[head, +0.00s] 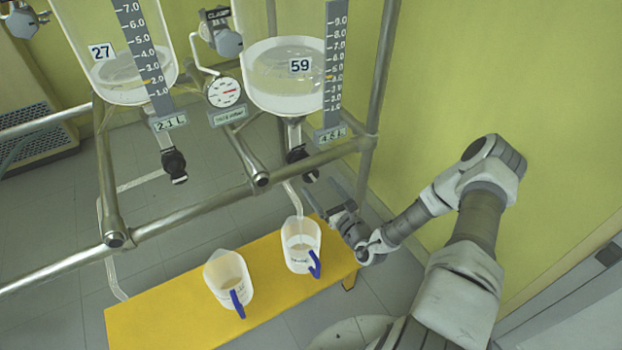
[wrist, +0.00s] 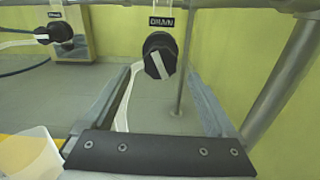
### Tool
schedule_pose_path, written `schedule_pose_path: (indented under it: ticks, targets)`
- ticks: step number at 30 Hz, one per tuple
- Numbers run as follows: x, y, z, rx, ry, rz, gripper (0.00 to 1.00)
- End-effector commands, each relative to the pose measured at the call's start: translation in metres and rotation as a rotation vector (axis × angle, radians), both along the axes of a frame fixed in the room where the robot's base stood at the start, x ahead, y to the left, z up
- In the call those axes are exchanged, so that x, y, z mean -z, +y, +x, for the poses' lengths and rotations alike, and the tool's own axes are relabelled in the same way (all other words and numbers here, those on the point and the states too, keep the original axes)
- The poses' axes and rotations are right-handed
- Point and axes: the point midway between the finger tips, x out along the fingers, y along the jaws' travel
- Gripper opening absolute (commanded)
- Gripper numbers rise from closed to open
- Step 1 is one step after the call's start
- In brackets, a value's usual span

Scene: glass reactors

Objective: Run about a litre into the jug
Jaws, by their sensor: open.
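Vessel 59 (head: 285,75) holds clear liquid, with a display below it reading about 4.6 L (head: 330,134). Its black drain valve (head: 302,165) is below; in the wrist view the black knob (wrist: 160,55) with a white bar sits under a "DRAIN" label. A jug with a blue handle (head: 301,246) stands under its bent outlet tube (head: 291,197). I cannot tell whether liquid runs or how full the jug is. My gripper (head: 322,196) is open and empty, right of the tube and below the valve. In the wrist view the knob is ahead, between the fingers, apparently untouched.
Vessel 27 (head: 122,75), reading 2.1 L, has its own valve (head: 174,165) at left. A second blue-handled jug (head: 228,279) stands beside the first on the yellow bench (head: 160,318). Metal frame rails (head: 190,213) cross in front of the vessels. A yellow wall is at right.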

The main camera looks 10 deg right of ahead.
Motion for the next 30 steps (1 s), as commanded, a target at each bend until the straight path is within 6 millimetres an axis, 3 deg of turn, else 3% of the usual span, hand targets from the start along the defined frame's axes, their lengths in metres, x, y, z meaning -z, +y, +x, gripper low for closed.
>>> schedule_pose_path:
  ticks: [3, 9, 21, 23, 30]
  targets:
    - [0.002, 0.007, 0.023, -0.001, -0.004, -0.002, 0.92]
    - [0.001, 0.015, 0.048, -0.001, -0.002, -0.002, 0.92]
    - [0.0, 0.018, 0.057, 0.0, -0.001, -0.001, 0.92]
    - [0.0, 0.018, 0.057, 0.0, 0.0, -0.001, 0.85]
    - [0.0, 0.018, 0.056, 0.0, 0.0, -0.001, 0.41]
